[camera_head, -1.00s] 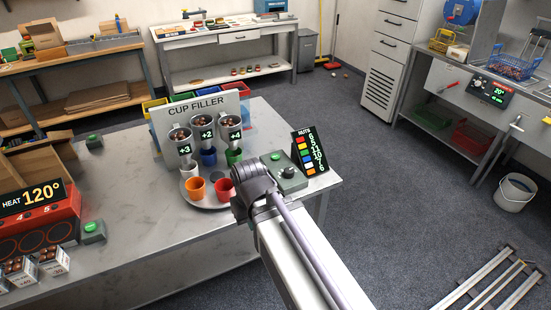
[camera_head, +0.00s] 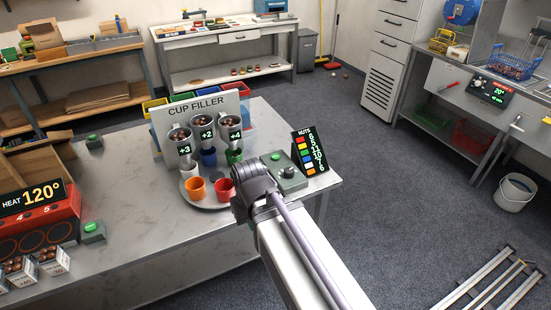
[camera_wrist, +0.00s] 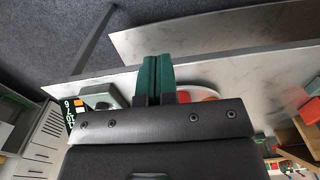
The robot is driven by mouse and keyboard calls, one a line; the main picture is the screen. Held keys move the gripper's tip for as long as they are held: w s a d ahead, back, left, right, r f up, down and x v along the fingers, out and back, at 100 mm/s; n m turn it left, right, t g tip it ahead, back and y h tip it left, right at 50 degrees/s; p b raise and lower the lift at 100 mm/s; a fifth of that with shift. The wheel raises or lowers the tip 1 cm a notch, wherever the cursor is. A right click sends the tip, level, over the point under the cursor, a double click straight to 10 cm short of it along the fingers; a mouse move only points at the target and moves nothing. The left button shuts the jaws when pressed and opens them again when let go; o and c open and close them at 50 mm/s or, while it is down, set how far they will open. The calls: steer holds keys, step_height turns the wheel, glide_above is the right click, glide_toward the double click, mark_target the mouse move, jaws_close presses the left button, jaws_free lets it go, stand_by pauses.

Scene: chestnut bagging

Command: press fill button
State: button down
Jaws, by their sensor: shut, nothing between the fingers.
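The cup filler (camera_head: 197,104) stands on the marble-look table, with three chestnut-filled hoppers marked +3, +2 and +4. Below them, a round tray (camera_head: 207,206) carries several coloured cups, with an orange cup (camera_head: 196,189) and a red cup (camera_head: 225,188) in front. Right of the tray sits a grey-green control box (camera_head: 291,182) with a green button (camera_head: 276,156) and a dark knob (camera_head: 287,172). The box also shows in the wrist view (camera_wrist: 103,95). My gripper (camera_wrist: 158,60) is shut and empty, with green fingers beside the box and tray. My arm hides the gripper in the head view.
A NUTS display (camera_head: 309,152) stands behind the control box at the table's right edge. Other green-button boxes are at the left (camera_head: 93,232) and back left (camera_head: 92,139). A red heater (camera_head: 40,225) is at the left. The table's middle is clear.

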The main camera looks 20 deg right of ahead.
steer(key=m+t+y+b, duration=0.1)
steer(key=m+t+b, duration=0.3)
steer(key=m+t, duration=0.45)
glide_above(277, 156)
steer(key=shift+r+n+t, duration=0.35)
steer(key=shift+r+n, duration=0.1)
steer(key=shift+f, duration=0.1)
step_height(277, 156, down, 9)
steer(key=b, duration=0.9)
